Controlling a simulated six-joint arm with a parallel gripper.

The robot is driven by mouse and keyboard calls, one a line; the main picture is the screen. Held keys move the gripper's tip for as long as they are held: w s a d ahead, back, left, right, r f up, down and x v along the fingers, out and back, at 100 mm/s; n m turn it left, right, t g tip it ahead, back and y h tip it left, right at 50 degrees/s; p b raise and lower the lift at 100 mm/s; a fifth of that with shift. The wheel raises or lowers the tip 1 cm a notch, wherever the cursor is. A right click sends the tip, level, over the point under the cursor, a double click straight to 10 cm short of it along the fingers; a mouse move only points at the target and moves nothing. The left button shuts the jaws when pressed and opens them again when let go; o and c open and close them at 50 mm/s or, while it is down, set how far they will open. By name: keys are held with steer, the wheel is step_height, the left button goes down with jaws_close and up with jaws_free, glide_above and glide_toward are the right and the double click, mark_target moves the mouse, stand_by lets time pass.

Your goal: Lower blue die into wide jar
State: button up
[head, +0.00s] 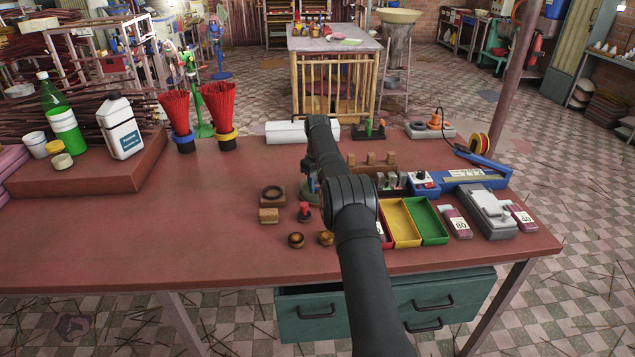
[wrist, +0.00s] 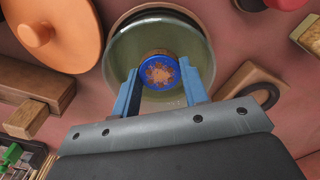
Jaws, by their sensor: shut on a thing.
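The blue die (wrist: 158,72) is a round blue disc with a brown patterned middle. In the wrist view my gripper (wrist: 158,80) is shut on it, with one blue-grey finger on each side. The wide jar (wrist: 118,48) is a round, grey-green vessel that surrounds the die and fingertips in this view. How deep the die sits relative to the rim I cannot tell. In the head view only a greenish edge of the jar (head: 312,184) shows beside my dark arm.
Yellow (head: 402,222) and green (head: 428,222) trays lie to the right. An orange disc (wrist: 40,30) is nearby. The table's front left is clear.

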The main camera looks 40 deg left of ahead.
steer(key=shift+f, duration=0.8)
stand_by(0.4)
steer(key=o, duration=1.2)
steer(key=shift+r, duration=0.1)
step_height(320, 180, up, 7)
steer(key=shift+r, duration=0.15)
